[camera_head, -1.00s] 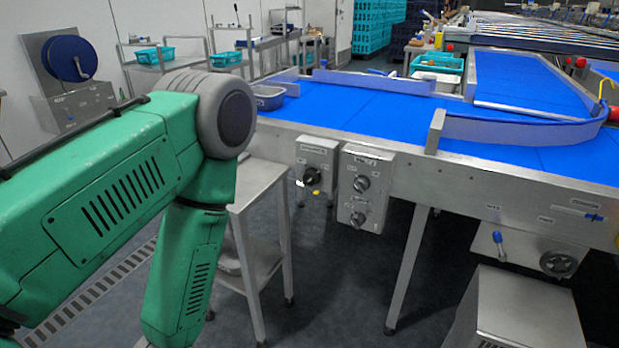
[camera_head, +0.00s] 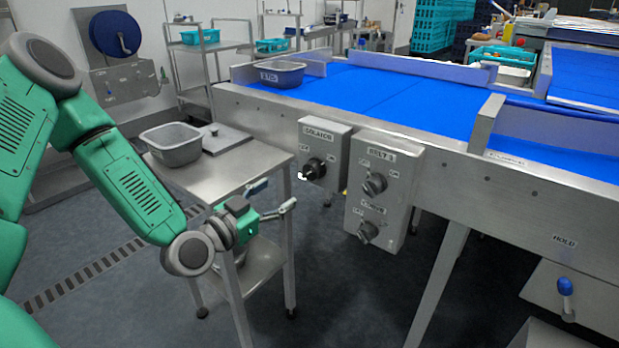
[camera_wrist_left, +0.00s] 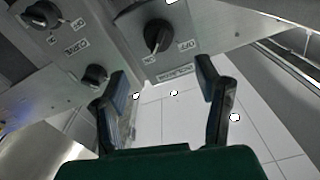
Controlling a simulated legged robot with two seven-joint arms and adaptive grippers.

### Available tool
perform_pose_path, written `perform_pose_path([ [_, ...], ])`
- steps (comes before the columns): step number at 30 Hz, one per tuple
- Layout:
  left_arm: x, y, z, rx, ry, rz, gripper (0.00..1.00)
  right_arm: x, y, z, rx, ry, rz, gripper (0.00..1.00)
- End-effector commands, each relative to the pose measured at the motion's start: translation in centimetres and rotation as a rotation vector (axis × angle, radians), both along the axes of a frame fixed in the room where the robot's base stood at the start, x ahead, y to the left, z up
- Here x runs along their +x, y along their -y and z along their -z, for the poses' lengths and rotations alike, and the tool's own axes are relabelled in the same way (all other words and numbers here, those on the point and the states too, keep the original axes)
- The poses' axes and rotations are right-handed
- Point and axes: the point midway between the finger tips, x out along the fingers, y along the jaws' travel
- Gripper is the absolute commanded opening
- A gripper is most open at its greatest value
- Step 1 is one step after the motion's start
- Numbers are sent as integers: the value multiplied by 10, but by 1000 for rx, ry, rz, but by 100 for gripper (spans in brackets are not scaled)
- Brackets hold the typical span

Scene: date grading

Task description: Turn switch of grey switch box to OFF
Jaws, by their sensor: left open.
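A grey switch box labelled ISOLATOR (camera_head: 323,142) hangs on the conveyor's side with one black rotary switch (camera_head: 314,170). The box also shows upside down at the top of the left wrist view (camera_wrist_left: 205,25), with its switch (camera_wrist_left: 158,35) and ON and OFF marks. In the left wrist view the spread fingers (camera_wrist_left: 163,95) are below the switch. My right gripper is not in view.
A second grey box (camera_head: 385,190) with two knobs hangs just right of the first. A steel side table (camera_head: 250,160) with a grey tub (camera_head: 171,146) stands close by my left forearm. The blue conveyor (camera_head: 390,95) runs behind. Floor below the boxes is clear.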

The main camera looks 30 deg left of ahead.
Motion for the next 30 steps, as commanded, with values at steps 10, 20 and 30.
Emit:
perform_pose_path([
  [10,73,5,4,-1,0,1,58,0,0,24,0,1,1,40],
  [20,115,9,2,-3,-3,3,58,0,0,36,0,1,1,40],
  [30,119,10,1,-3,-4,2,58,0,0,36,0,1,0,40],
])
